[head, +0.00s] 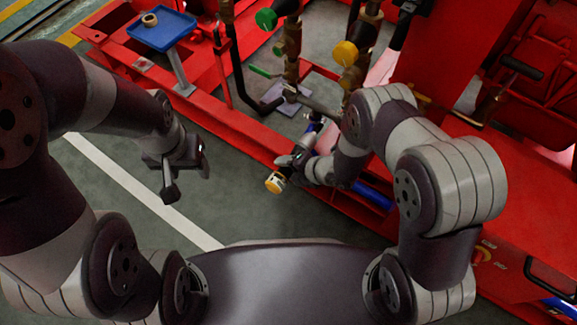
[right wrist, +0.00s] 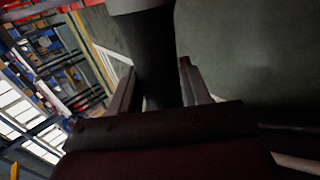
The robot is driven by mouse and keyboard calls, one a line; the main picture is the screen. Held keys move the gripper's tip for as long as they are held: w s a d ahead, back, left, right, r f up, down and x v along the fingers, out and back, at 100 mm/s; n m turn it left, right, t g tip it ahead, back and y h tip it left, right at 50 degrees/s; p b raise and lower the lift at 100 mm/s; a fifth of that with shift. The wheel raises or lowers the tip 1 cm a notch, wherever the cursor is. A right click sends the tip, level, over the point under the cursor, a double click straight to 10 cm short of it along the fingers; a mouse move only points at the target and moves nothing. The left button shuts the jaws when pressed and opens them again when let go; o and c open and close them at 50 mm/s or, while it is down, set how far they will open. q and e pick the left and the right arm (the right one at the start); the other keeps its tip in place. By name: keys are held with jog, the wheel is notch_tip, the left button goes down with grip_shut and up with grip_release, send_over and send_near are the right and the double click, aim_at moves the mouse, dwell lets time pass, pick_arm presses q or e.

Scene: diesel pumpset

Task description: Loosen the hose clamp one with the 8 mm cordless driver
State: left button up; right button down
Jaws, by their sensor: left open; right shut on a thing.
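My right gripper (head: 297,160) is shut on the cordless driver, whose yellow-ended base (head: 275,182) sticks out toward the lower left. In the right wrist view the driver's dark handle (right wrist: 152,65) runs between the two fingers. The driver's tip is near the red frame's edge; I cannot tell whether it touches anything. The hose clamp one cannot be made out; my right arm hides part of that area. My left gripper (head: 171,182) is open and empty over the floor, left of the driver and apart from the machine.
The red pumpset frame (head: 240,125) runs across the middle, with upright pipes carrying green (head: 266,19) and yellow (head: 345,53) knobs behind it. A blue tray (head: 161,31) on a post holds a small ring (head: 150,19).

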aim_at(282, 183)
jog(key=shift+w+r, duration=0.1)
dwell(0.6)
jog(key=shift+s+a+p, duration=0.25)
jog(key=shift+s+a, duration=0.5)
jog(key=shift+s, duration=0.3)
jog(key=shift+s+a+p, duration=0.25)
jog(key=shift+s+a, duration=0.45)
jog(key=shift+s, duration=0.45)
jog(key=shift+a, duration=0.1)
